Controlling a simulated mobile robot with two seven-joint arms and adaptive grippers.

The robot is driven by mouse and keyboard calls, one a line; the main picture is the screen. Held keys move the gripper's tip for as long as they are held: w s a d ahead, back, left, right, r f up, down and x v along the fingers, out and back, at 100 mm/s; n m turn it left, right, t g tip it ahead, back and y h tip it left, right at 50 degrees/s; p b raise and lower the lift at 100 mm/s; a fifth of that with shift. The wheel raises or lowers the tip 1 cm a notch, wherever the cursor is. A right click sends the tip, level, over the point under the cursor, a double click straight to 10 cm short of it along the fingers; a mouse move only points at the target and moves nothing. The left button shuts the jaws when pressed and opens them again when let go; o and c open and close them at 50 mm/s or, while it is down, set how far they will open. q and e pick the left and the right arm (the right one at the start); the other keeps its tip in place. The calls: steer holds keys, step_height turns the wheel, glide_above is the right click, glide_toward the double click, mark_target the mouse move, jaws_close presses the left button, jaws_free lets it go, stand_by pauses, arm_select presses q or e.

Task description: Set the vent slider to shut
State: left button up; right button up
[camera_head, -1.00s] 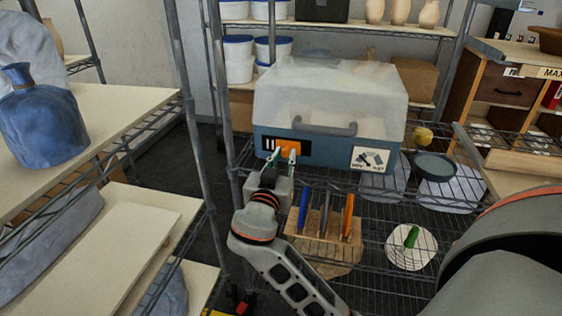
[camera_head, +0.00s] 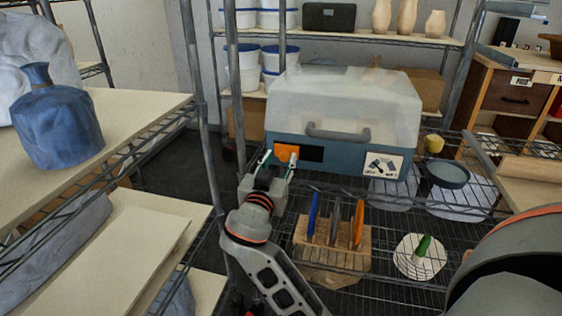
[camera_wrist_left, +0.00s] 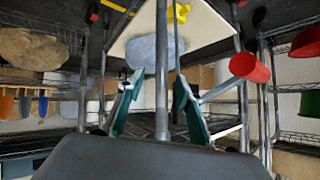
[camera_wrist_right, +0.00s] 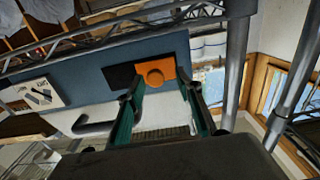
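The orange vent slider (camera_head: 286,152) sits on the front of the blue box with a pale clear lid (camera_head: 343,106). It is at the left end of its black panel (camera_head: 313,154), where it covers the vent slots, and the bare black part is to its right. My right gripper (camera_head: 278,164) is open in front of the slider. In the right wrist view the slider's round knob (camera_wrist_right: 153,77) lies beyond and between the spread fingertips, apart from both. My left gripper (camera_wrist_left: 157,80) is open and empty in the left wrist view, away from the box.
A dark pan (camera_head: 447,174) is farther right. A shelf post (camera_head: 214,133) stands close left of my right gripper.

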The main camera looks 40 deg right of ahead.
mark_target(280, 126)
steer(key=shift+d, duration=0.1)
steer(key=shift+r, duration=0.25)
arm_select(q)
steer(key=shift+s+f, duration=0.1)
steer(key=shift+s, duration=0.1)
arm_select(e)
step_height(280, 126, up, 10)
steer(key=shift+f, duration=0.25)
stand_by(0.3)
